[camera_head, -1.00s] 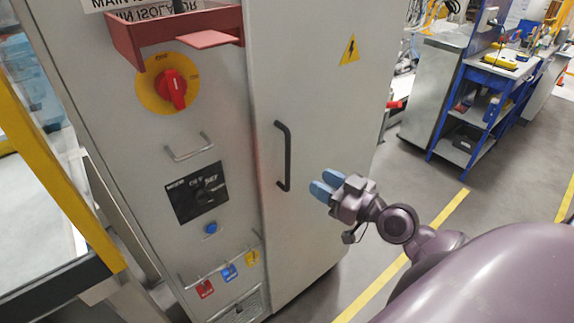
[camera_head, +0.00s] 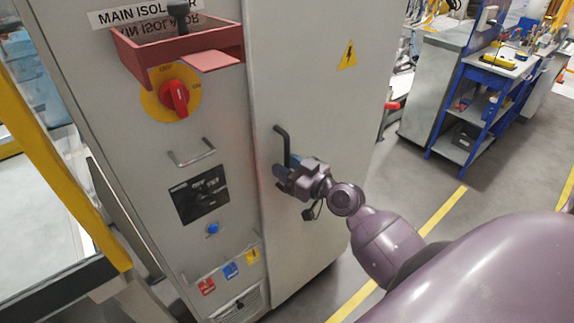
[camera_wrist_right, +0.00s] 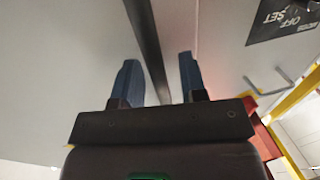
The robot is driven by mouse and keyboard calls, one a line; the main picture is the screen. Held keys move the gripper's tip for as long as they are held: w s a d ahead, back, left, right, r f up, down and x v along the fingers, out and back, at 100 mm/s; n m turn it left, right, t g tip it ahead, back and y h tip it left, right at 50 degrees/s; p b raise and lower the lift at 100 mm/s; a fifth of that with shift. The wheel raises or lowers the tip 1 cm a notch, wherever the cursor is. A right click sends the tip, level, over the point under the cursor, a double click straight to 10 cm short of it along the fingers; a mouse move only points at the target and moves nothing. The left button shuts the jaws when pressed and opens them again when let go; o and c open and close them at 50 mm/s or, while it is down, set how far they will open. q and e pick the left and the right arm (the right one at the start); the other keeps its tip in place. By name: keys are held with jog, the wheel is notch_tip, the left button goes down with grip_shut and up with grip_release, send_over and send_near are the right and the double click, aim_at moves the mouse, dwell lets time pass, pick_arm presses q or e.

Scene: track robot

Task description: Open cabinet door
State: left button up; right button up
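The grey cabinet door (camera_head: 330,110) is shut and carries a yellow warning triangle. Its black vertical bar handle (camera_head: 284,146) is near the door's left edge. My right gripper (camera_head: 281,171) is at the lower part of the handle. In the right wrist view the blue fingers of my right gripper (camera_wrist_right: 160,80) are apart, and the dark handle (camera_wrist_right: 148,45) passes between them with a gap on each side. My left gripper is not in view.
Left of the door, the cabinet front has a red tray (camera_head: 180,42), a red rotary switch (camera_head: 174,97), a small metal handle (camera_head: 192,152) and a black panel (camera_head: 200,194). A blue workbench (camera_head: 480,95) stands at the right. Floor between is clear.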

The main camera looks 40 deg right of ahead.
grip_shut()
jog(key=shift+s, duration=0.15)
dwell(0.4)
